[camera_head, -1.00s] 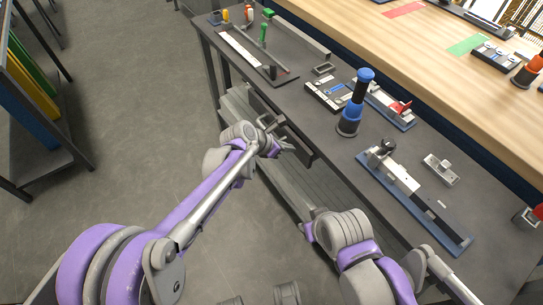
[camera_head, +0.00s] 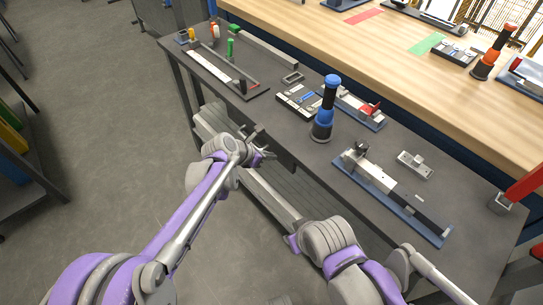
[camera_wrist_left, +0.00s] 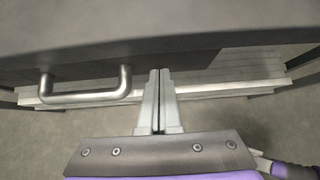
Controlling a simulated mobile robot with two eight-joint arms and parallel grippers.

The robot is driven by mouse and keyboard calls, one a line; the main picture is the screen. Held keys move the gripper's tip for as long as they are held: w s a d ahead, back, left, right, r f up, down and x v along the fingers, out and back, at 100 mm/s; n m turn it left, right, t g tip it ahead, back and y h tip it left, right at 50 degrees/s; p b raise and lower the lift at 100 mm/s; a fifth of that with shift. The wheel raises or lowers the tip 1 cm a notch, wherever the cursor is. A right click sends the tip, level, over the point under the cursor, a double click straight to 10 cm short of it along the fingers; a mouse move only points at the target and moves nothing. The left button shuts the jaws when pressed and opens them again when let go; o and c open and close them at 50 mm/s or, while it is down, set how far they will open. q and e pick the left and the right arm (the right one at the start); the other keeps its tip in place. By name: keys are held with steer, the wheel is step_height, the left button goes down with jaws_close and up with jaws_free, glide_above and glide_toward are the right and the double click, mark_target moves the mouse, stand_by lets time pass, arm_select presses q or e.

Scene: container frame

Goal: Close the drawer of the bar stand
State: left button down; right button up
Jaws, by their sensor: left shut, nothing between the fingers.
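The bar stand (camera_head: 310,140) is a long dark grey workbench running from upper left to lower right. Its dark drawer front (camera_wrist_left: 130,62) fills the upper part of the left wrist view, with a U-shaped metal handle (camera_wrist_left: 86,97) on the left. How far the drawer is out I cannot tell. My left gripper (camera_head: 264,155) is beside the stand's near side in the head view. In the left wrist view its fingers (camera_wrist_left: 160,74) are shut together and empty, to the right of the handle and apart from it. My right arm shows at the lower middle, its gripper not visible.
Tools and fixtures stand on the bench top, including a black-and-blue upright tool (camera_head: 325,108) and a blue-based fixture (camera_head: 392,194). A wooden table (camera_head: 400,65) lies behind. A shelf (camera_head: 22,160) stands at left. The floor (camera_head: 100,120) between is clear.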

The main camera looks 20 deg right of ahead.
arm_select(q)
steer(key=a+f+v, duration=0.1)
steer(key=v, duration=1.1)
steer(key=shift+s+a+p, duration=0.35)
steer(key=shift+s+p, duration=0.05)
steer(key=shift+f, duration=0.15)
